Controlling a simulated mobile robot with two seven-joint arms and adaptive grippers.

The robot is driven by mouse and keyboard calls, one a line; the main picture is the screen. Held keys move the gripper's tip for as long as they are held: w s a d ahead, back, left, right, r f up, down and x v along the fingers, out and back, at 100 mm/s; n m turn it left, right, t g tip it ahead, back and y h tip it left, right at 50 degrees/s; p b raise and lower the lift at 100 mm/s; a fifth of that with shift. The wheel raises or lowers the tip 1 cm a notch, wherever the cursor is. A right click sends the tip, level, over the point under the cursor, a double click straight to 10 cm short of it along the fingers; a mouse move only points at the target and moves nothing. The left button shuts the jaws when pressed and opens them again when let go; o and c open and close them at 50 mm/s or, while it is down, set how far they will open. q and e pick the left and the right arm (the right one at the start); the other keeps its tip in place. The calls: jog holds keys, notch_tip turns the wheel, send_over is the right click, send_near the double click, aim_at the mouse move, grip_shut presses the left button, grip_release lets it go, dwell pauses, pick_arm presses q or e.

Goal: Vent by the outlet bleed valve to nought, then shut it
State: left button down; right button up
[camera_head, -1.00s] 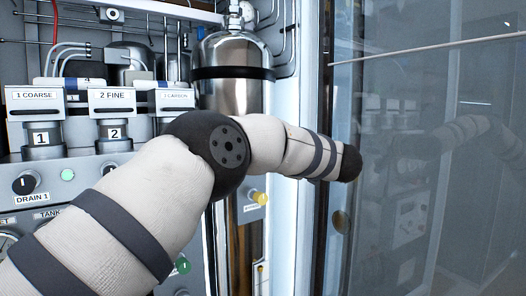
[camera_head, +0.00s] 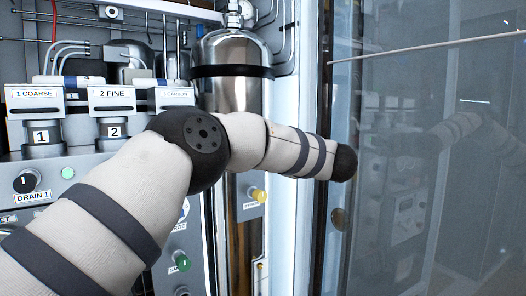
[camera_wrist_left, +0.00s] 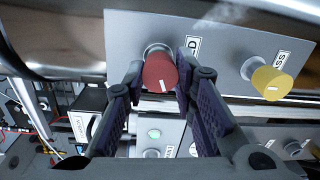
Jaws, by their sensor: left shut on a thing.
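In the left wrist view a red knob (camera_wrist_left: 160,72) sticks out of a grey panel plate (camera_wrist_left: 225,60). The label beside it is partly covered; only its last letter or so, like a D, shows. My left gripper (camera_wrist_left: 162,66) has one finger on either side of the red knob and is shut on it. A white mark shows at the knob's lower edge. In the head view my left arm crosses the middle and hides the red knob and the gripper. I cannot read any gauge needle. My right gripper is in neither view.
A yellow knob (camera_wrist_left: 271,83) sits right of the red one; a yellow knob also shows in the head view (camera_head: 259,196). Filter housings (camera_head: 35,105), a steel cylinder (camera_head: 232,75) and a DRAIN 1 knob (camera_head: 26,181) stand left. A glass panel (camera_head: 430,150) fills the right.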

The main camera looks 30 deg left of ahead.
pick_arm(q)
jog(key=shift+f+n, duration=0.1)
jog(key=shift+n, duration=1.9)
jog(key=c, duration=1.3)
grip_release()
jog(key=v, duration=1.2)
jog(key=shift+f, duration=0.2)
